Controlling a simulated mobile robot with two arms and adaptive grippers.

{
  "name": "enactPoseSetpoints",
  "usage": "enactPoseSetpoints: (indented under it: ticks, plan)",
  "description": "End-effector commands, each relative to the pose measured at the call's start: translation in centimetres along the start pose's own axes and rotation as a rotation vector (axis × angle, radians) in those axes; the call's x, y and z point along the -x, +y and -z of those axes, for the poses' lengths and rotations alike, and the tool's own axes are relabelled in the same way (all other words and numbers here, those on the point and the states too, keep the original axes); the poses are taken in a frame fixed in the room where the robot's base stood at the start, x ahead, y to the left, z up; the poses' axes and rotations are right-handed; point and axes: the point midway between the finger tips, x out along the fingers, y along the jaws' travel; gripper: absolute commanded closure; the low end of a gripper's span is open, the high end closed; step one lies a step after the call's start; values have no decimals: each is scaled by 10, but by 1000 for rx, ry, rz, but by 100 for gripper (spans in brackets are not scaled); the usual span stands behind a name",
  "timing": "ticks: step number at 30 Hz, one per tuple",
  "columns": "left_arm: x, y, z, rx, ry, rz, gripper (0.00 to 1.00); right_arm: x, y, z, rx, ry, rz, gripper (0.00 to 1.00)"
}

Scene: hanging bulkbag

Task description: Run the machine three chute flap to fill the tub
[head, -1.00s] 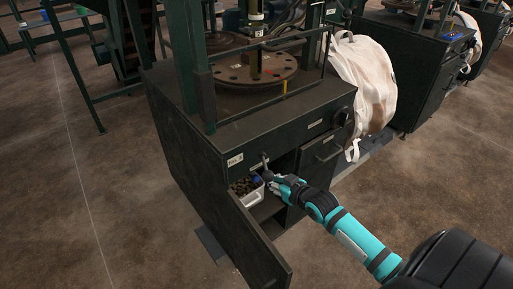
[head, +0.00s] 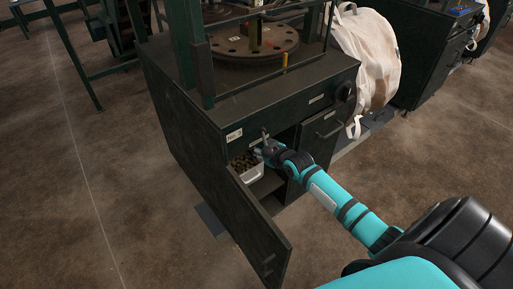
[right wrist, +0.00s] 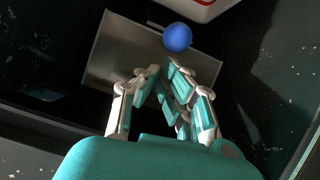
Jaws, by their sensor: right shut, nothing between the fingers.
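The machine labelled No. 3 (head: 233,135) stands in the middle of the head view, its lower compartment open. A pale tub (head: 252,175) with brown lumpy contents sits inside that opening. A small metal handle (head: 264,133) shows above it. My right gripper (head: 267,152) is at the opening, just right of and above the tub. In the right wrist view the right gripper (right wrist: 165,70) is shut and empty, its tips just below a blue ball knob (right wrist: 177,38). I cannot tell whether they touch it. A grey metal plate (right wrist: 110,60), possibly the flap, lies behind. My left gripper is out of view.
The open cabinet door (head: 255,235) swings out at the front left of the opening. A large white bulk bag (head: 370,60) hangs beside the machine. The floor in front is clear.

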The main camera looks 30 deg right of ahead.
Motion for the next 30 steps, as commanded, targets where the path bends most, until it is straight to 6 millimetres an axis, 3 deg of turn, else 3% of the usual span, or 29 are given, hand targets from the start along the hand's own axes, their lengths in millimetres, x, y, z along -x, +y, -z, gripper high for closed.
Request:
enactPoseSetpoints:
  ticks: [12, 21, 30]
  plan:
    - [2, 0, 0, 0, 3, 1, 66, -2, -1, -4, 0, 10, -1, 100]
    - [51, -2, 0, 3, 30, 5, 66, 1, -2, -23, -2, 122, -13, 100]
    - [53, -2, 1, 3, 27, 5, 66, 2, -4, -38, -4, 125, -13, 100]
